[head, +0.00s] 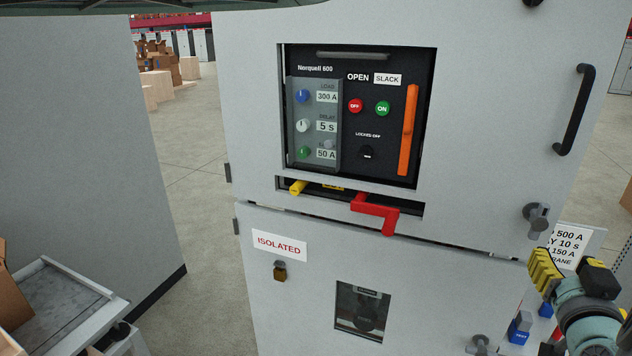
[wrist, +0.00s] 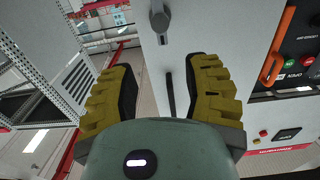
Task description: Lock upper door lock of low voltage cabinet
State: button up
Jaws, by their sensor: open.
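The low voltage cabinet (head: 470,90) has a light grey upper door, which looks shut. The upper door lock (head: 536,218), a grey metal knob, sits near the door's lower right corner. In the wrist view the grey knob (wrist: 162,25) shows at the top, beyond the fingertips. My gripper (head: 572,264) is at the lower right of the head view, below and right of the lock. In the wrist view its yellow fingers (wrist: 162,82) are apart with nothing held between them. A black door handle (head: 575,110) is above the lock; it also shows between the fingers (wrist: 170,92).
The breaker panel (head: 360,110) has an orange lever (head: 408,130). A red bent handle (head: 378,212) juts out below it. The lower door carries an ISOLATED label (head: 279,245) and another lock (head: 478,343). A cart (head: 70,310) stands at lower left.

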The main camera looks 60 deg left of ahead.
aim_at(542, 219)
jog(key=p+x, duration=0.4)
jog(key=x, duration=1)
jog(key=shift+a, duration=0.25)
jog(key=shift+o, duration=0.2)
jog(key=shift+d, duration=0.1)
grip_shut()
